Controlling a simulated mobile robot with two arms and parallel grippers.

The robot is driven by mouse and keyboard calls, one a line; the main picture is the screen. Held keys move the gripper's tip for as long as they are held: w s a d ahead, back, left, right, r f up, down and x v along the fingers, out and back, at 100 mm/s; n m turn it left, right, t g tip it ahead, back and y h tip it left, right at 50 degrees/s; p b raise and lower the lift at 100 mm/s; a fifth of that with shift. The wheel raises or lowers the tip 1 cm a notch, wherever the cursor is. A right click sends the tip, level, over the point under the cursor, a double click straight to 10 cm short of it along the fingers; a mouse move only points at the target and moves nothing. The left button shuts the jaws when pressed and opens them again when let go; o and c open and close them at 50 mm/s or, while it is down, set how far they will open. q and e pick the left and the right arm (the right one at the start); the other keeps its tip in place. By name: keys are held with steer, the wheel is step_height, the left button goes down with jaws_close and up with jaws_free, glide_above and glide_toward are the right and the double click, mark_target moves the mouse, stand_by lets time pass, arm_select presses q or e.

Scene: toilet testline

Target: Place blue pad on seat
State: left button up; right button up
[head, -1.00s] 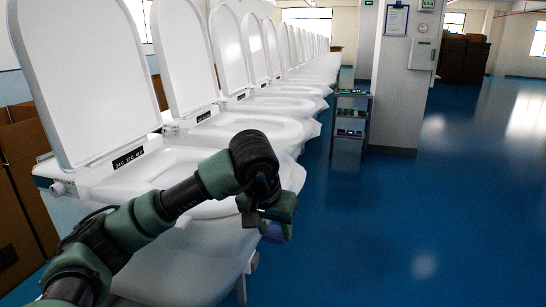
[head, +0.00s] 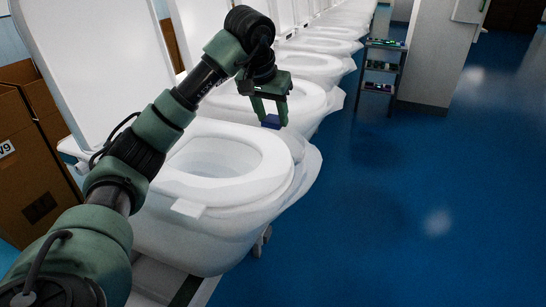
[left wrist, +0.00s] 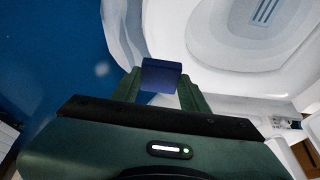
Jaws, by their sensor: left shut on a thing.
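My left gripper (head: 271,112) points down and is shut on a small dark blue pad (head: 271,121). It holds the pad above the far right side of the nearest white toilet, near the gap before the second toilet. In the left wrist view the blue pad (left wrist: 161,75) sits between the green fingertips, and a toilet bowl shows to its upper right. The nearest toilet's seat (head: 262,178) is a lowered white ring with an open middle. A small pale block (head: 188,208) is on its front left edge. The gap between pad and seat is hard to judge. My right gripper is out of view.
A row of white toilets with raised lids (head: 95,65) recedes to the back. Brown cartons (head: 35,160) stand at the left. A small shelf rack (head: 382,68) and a pillar (head: 436,60) stand behind. The blue floor at the right is clear.

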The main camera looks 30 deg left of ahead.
mark_target(275, 165)
arm_select(q)
step_height(275, 165, down, 13)
steer(key=shift+r+p, duration=0.1)
steer(key=shift+p, duration=0.35)
steer(key=shift+f, duration=0.2)
steer(key=o, duration=1.3)
steer(key=shift+r, duration=0.1)
